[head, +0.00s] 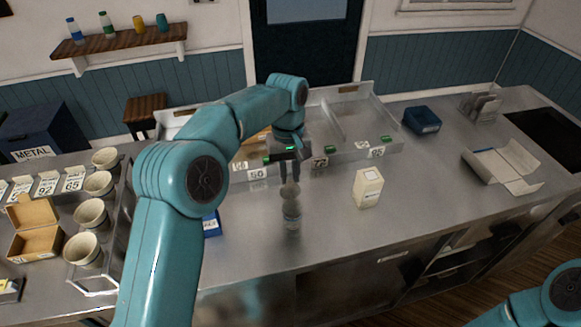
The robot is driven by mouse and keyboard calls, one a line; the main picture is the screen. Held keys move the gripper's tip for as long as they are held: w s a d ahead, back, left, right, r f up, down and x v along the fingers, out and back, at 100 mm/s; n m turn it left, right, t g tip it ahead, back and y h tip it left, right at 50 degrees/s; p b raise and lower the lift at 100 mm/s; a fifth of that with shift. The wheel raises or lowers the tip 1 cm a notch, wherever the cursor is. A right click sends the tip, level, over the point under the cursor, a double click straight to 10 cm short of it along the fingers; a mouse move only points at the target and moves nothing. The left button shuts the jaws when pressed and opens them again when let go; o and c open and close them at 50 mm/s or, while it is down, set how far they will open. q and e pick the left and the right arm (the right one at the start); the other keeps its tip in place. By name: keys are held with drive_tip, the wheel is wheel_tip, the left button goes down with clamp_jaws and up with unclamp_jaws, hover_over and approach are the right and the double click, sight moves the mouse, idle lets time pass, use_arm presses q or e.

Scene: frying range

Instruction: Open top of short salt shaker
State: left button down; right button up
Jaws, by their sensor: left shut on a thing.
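A small greyish shaker (291,212), which looks like the short salt shaker, stands upright on the metal counter near the middle. My left gripper (289,177) reaches down over it from above. Its fingers are shut on the shaker's top (289,190). Whether the top is open cannot be told at this size. My right arm shows only at the bottom right corner, and its gripper is out of view.
A cream carton (368,188) stands right of the shaker. A blue box (211,224) is partly behind my left arm. Clear-walled bins (352,148) line the back. Several cups (90,215) stand at left. The front right counter (430,215) is clear.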

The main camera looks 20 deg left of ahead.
use_arm(q)
drive_tip(key=shift+a+f+g, duration=0.1)
drive_tip(key=shift+f+g, duration=0.2)
drive_tip(key=shift+g, duration=0.1)
drive_tip(key=c, duration=1)
unclamp_jaws()
drive_tip(key=shift+w, duration=0.15)
drive_tip(key=shift+r, duration=0.15)
wheel_tip(320, 180, up, 7)
drive_tip(key=w, duration=0.1)
drive_tip(key=shift+a, duration=0.35)
drive_tip(key=shift+r, duration=0.15)
drive_tip(key=shift+w, duration=0.1)
